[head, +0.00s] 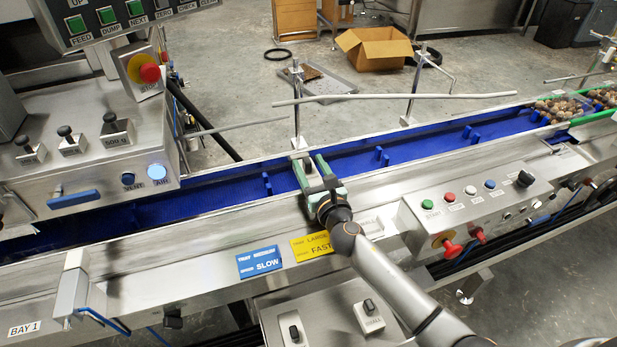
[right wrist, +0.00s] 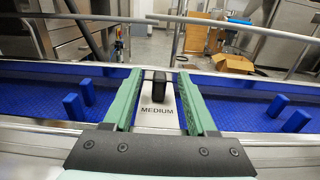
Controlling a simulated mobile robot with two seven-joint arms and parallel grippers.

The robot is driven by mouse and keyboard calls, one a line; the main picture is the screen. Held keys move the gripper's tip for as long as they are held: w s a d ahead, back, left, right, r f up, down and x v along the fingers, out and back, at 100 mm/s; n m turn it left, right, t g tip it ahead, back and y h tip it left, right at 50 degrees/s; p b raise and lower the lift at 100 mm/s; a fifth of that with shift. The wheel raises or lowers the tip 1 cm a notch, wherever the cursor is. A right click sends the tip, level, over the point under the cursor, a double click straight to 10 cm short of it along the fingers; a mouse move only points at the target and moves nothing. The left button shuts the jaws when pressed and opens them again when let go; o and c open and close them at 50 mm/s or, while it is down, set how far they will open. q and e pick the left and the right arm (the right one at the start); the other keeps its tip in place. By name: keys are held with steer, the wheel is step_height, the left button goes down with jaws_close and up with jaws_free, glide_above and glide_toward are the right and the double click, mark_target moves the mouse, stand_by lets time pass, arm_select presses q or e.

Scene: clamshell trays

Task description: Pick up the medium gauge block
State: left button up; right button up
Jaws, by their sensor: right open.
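The medium gauge block (right wrist: 157,112) is a pale metal block lettered MEDIUM with a black knob on top. In the right wrist view it stands between the two green fingers of my right gripper (right wrist: 157,85). The fingers are apart, one on each side of it, with slim gaps showing. My left gripper is not in view.
A small gauge block (head: 369,316) sits on the lower front shelf beside another knobbed block (head: 294,333). A guide rail (head: 400,97) on posts runs behind the blue belt (head: 229,192). A button panel (head: 480,200) stands right of my arm, and weights (head: 113,131) stand at left.

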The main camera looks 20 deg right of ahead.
steer(key=shift+w, duration=0.65)
steer(key=shift+c, duration=0.4)
jaws_close()
